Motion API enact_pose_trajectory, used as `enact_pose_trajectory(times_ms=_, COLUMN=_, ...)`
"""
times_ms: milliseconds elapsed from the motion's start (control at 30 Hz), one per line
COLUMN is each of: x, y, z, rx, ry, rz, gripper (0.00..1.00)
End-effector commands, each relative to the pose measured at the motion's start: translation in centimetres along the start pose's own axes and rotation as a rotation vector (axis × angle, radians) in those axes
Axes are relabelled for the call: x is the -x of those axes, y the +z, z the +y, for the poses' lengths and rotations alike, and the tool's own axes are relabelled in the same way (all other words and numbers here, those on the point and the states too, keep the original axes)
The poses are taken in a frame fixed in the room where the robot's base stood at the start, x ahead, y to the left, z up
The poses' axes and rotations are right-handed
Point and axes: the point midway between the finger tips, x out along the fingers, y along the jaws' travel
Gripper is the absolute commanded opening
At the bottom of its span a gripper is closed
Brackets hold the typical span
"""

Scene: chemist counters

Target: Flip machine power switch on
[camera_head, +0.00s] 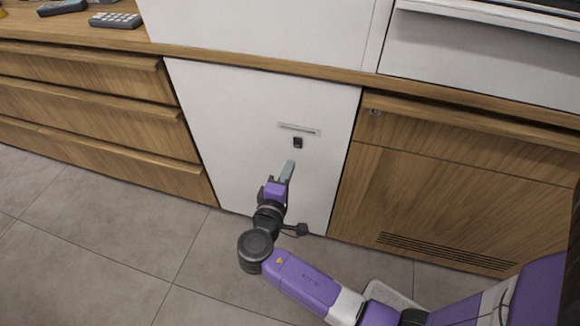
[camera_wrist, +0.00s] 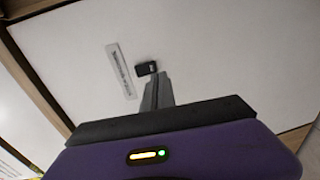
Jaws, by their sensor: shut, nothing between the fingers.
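A small black power switch (camera_head: 297,143) is set in the white machine panel (camera_head: 240,110), just below a thin label strip (camera_head: 299,130). In the wrist view the switch (camera_wrist: 146,68) shows right beyond my fingertips, with the label strip (camera_wrist: 121,71) to its left. My gripper (camera_head: 290,164) is shut and empty, its grey fingers pointing up toward the switch from just below it. In the wrist view the fingertips (camera_wrist: 158,78) look very close to the switch; I cannot tell whether they touch. Which way the rocker is set is too small to tell.
Wooden drawers (camera_head: 95,105) stand left of the panel and a wooden cabinet (camera_head: 450,190) with a vent stands right. A counter edge (camera_head: 270,68) runs above the panel. Handheld devices (camera_head: 115,20) lie on the counter at upper left. The tiled floor (camera_head: 90,240) at left is clear.

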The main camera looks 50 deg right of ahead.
Motion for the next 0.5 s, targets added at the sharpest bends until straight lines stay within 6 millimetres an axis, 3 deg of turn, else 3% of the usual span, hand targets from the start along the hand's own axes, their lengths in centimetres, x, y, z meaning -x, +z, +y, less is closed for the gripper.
enact_pose_trajectory(times_ms=500, x=7.1, y=0.0, z=-1.7, rx=0.0, ry=0.001, rz=0.001, gripper=0.0)
